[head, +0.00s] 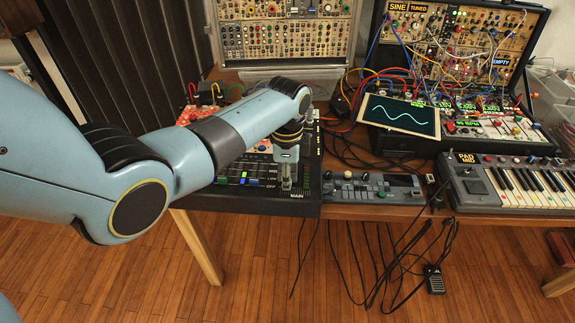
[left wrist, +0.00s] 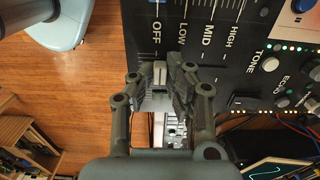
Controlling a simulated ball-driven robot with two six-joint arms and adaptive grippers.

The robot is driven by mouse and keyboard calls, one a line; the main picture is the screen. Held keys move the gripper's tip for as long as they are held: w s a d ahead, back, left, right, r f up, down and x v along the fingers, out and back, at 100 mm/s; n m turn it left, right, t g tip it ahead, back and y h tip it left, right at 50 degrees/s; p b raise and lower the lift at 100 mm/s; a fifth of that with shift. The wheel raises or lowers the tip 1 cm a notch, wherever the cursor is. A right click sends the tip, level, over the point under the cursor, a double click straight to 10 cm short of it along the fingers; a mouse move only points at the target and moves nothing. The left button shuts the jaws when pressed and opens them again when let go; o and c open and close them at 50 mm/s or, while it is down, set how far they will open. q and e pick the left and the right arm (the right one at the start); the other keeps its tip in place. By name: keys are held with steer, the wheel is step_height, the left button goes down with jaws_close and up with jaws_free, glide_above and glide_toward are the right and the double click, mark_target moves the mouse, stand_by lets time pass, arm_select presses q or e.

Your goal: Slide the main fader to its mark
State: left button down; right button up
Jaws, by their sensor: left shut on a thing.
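The black mixer (head: 245,200) lies at the table's front edge, with "MAIN" printed at its near right corner. My left gripper (head: 287,178) reaches down over that corner just above the word. In the left wrist view my left gripper (left wrist: 161,76) has its fingers closed on the pale main fader cap (left wrist: 160,72) from both sides. The cap is beside the printed word "OFF", with "LOW", "MID" and "HIGH" further along. The fingers hide part of the cap and its slot. I cannot make out the mark clearly. My right gripper is not in view.
Coloured fader caps (head: 244,177) stand on the mixer left of my gripper. A small grey control box (head: 374,187) sits just right of the mixer. A keyboard (head: 515,183) and a screen (head: 399,115) are further right. Cables hang over the front edge.

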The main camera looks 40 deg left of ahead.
arm_select(q)
steer(key=shift+s+d+r, duration=0.15)
steer(key=shift+s+d, duration=0.1)
steer(key=shift+s, duration=0.1)
steer(key=shift+f, duration=0.25)
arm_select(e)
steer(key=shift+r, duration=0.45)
arm_select(q)
steer(key=c, duration=1.4)
jaws_free()
steer(key=shift+o, duration=0.4)
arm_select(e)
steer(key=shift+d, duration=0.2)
arm_select(q)
steer(key=shift+r, duration=0.15)
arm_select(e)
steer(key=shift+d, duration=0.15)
arm_select(q)
step_height(320, 180, up, 12)
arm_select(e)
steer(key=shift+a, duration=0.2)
